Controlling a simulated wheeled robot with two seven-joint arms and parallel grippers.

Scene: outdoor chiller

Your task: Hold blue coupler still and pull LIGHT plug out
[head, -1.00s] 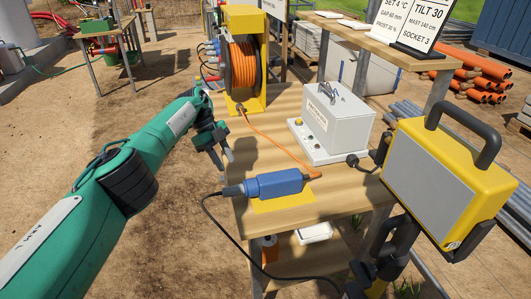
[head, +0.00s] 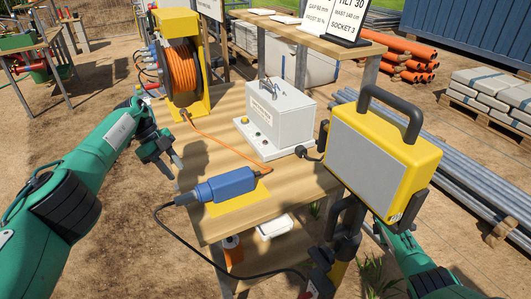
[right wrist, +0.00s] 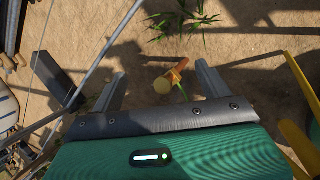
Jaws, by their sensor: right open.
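The blue coupler (head: 225,186) lies on a yellow patch (head: 238,203) on the wooden table. A dark plug (head: 186,198) sits in its left end, and its black cable (head: 185,243) runs down toward the floodlight's stand. An orange plug (head: 262,171) with an orange cord is at its right end. No LIGHT label is readable. My left gripper (head: 170,164) is open and empty, above and left of the coupler, apart from it. My right gripper (right wrist: 160,84) is open and empty in the right wrist view, over ground; in the head view the floodlight hides it.
A yellow floodlight (head: 378,155) stands at the table's right front, between my right arm and the coupler. A grey box (head: 278,112) and an orange cable reel (head: 180,68) stand farther back on the table. A lower shelf (head: 255,258) holds small items. Pipes lie at right.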

